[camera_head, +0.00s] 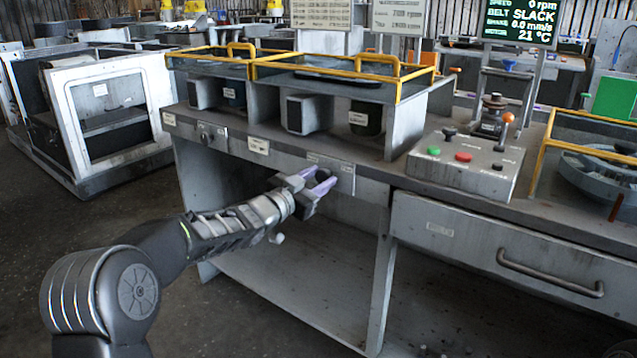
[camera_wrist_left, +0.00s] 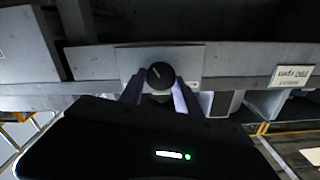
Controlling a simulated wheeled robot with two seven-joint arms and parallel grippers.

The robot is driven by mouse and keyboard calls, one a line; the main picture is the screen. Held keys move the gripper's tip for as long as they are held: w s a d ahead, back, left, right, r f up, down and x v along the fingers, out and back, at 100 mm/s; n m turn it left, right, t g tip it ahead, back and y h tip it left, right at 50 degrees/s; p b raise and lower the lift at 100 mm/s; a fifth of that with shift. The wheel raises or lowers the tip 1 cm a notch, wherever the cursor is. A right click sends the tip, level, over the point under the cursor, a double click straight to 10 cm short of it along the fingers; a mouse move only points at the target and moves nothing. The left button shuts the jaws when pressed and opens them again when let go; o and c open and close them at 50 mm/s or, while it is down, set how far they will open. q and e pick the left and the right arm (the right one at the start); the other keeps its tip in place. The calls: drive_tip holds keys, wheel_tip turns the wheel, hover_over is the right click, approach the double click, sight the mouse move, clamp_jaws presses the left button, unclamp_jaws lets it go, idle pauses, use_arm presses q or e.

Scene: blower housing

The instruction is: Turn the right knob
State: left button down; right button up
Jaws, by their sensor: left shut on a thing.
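The right knob (camera_wrist_left: 160,75) is a round dark knob with a light pointer line, on a metal plate on the bench's front panel. It shows in the left wrist view. In the head view it is hidden by my gripper, and only its plate (camera_head: 344,175) shows. My left gripper (camera_head: 324,181) is at this plate, its purple fingers on either side of the knob. In the left wrist view the fingers (camera_wrist_left: 158,98) reach up to the knob's two sides, shut on it. My right gripper is not in view.
A left knob (camera_head: 205,137) sits further left on the same panel. A control box (camera_head: 466,164) with coloured buttons stands on the bench, under a screen (camera_head: 520,22) reading "SLACK". A drawer (camera_head: 500,262) with a bar handle is at right. The space below the panel is open.

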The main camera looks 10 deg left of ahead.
use_arm(q)
drive_tip(key=m+b, duration=0.1)
drive_tip(key=m, duration=0.2)
drive_tip(key=shift+f+b, duration=0.15)
drive_tip(key=shift+b, duration=0.15)
drive_tip(key=shift+d+m+b, duration=0.1)
drive_tip(key=shift+m+b, duration=0.25)
drive_tip(key=shift+m, duration=0.55)
drive_tip(key=c, duration=0.9)
unclamp_jaws()
drive_tip(key=shift+s, duration=0.1)
drive_tip(key=v, duration=0.7)
drive_tip(key=shift+s+p, duration=0.35)
